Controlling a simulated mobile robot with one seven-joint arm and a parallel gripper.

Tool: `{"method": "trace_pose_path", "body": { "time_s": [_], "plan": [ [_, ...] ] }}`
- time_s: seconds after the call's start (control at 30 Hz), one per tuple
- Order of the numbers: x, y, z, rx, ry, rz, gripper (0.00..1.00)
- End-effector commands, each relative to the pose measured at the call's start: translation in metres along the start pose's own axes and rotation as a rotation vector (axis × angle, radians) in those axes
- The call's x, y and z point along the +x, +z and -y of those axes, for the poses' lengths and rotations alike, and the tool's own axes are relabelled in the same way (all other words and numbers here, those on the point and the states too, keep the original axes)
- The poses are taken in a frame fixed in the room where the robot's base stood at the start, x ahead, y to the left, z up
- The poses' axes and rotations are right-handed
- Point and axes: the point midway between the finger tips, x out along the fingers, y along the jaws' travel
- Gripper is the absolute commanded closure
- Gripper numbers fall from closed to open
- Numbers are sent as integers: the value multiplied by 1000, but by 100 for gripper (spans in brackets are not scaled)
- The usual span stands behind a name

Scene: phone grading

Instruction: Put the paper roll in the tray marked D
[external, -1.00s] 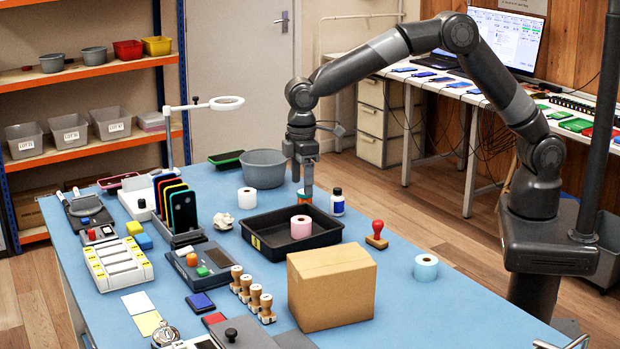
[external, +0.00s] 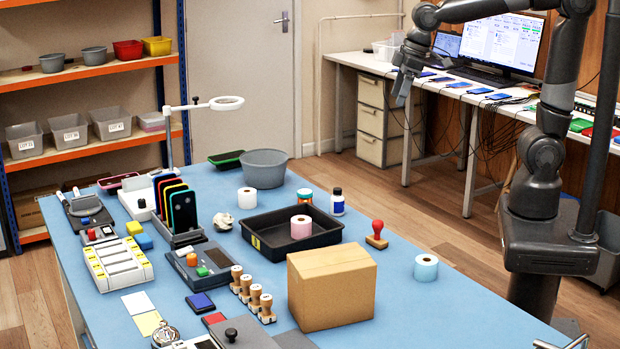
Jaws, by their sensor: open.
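A black tray (external: 268,236) lies on the blue table with a yellow label on its near left end; its letter is too small to read. A pink paper roll (external: 300,227) stands upright inside this tray. A white paper roll (external: 247,198) stands on the table behind the tray's left end. A light blue paper roll (external: 426,268) stands on the table at the right. My gripper (external: 401,98) is open and empty, raised well above and to the right of the tray, in front of the drawer unit and side bench.
A cardboard box (external: 331,290) stands just in front of the tray. A grey bowl (external: 264,170) is behind. The table around the blue roll is clear.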

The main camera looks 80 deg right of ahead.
Motion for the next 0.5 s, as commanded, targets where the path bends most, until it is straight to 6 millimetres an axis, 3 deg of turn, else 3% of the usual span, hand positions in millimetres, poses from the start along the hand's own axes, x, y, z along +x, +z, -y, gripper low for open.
{"method": "trace_pose_path", "body": {
  "time_s": [0.1,0.3,0.5],
  "plan": [
    [-17,41,-10,55,13,-46,32],
    [-29,105,-19,140,31,-116,32],
    [-28,151,-21,199,43,-167,32]
  ]
}}
